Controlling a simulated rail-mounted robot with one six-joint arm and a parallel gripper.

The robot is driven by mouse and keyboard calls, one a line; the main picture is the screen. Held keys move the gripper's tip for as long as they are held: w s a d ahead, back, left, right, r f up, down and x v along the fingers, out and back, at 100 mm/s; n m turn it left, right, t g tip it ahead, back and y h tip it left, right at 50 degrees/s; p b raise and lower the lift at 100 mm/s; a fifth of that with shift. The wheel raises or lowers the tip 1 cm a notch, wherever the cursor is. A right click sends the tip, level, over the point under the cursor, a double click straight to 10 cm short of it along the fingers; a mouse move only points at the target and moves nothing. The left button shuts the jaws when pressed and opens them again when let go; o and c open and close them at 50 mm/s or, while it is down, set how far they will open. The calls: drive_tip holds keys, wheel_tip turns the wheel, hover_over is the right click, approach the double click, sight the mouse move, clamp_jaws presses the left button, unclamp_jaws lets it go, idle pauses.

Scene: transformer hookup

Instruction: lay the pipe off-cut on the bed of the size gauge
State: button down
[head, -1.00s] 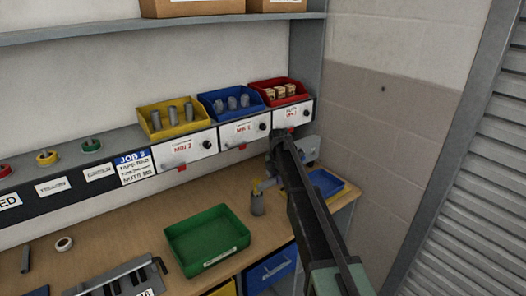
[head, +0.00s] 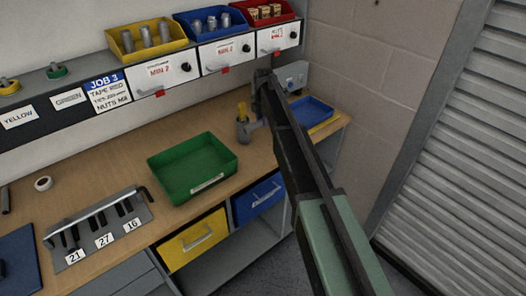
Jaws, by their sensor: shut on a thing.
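My gripper (head: 255,122) is at the back of the bench, right of the green bin. It is shut on a short grey cylinder (head: 243,133), which looks like the pipe off-cut. The cylinder is upright with a yellow part showing above it. My arm and the small size hide the exact grip, and I cannot tell whether the cylinder touches the bench. The size gauge (head: 92,239) lies at the front left of the bench, a dark plate with several slots, labels 21, 27 and 16, and a bent bar along its far side. Its bed looks empty.
The green bin (head: 193,172) stands between my gripper and the gauge. A blue tray (head: 312,110) is at the right end. A tape roll (head: 43,183), a dark bar (head: 5,200) and a blue mat (head: 17,262) are at left. Drawers and colored bins line the shelf.

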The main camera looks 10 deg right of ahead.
sight(264, 143)
wheel_tip(264, 143, down, 10)
drive_tip(key=b, duration=0.7)
drive_tip(key=shift+f, duration=0.1)
drive_tip(key=shift+r, duration=0.35)
drive_tip(key=shift+f, duration=0.25)
drive_tip(key=c, duration=0.8)
unclamp_jaws()
drive_tip(key=shift+r, duration=0.15)
